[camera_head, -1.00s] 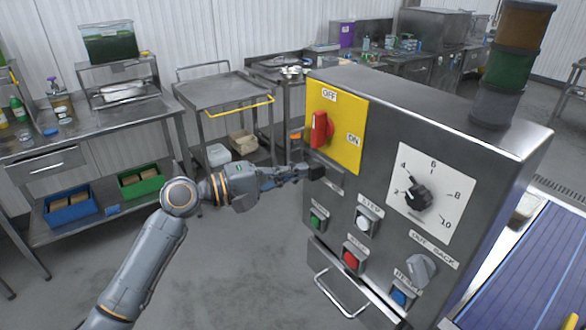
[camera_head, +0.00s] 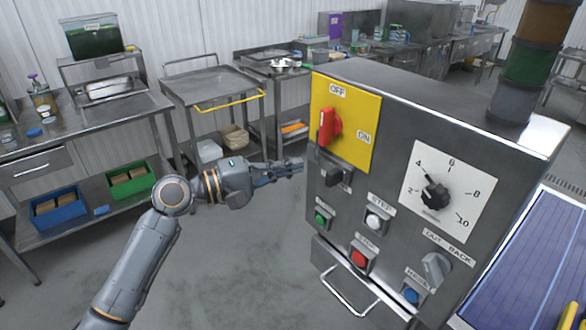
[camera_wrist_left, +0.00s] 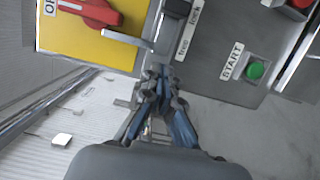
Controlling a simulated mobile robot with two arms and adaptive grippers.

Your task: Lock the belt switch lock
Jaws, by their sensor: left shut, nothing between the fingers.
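The belt switch lock is a black knob (camera_head: 338,177) on the grey panel, just below the yellow plate (camera_head: 362,148). It also shows in the wrist view (camera_wrist_left: 176,10), beside a label (camera_wrist_left: 188,32) reading free and lock. I cannot tell which word the knob points to. The red switch handle (camera_head: 330,127) on the yellow plate stands near upright, toward OFF; part of it shows in the wrist view (camera_wrist_left: 95,12). My left gripper (camera_head: 299,163) is shut and empty, left of the knob and apart from it. It also shows in the wrist view (camera_wrist_left: 160,72). My right gripper is out of view.
Start (camera_head: 322,219), step (camera_head: 377,221) and stop (camera_head: 360,258) buttons sit below the lock. A numbered dial (camera_head: 436,195) is to the right. A metal handle (camera_head: 345,297) sticks out low on the cabinet. Carts (camera_head: 208,88) stand behind; the floor left of the cabinet is clear.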

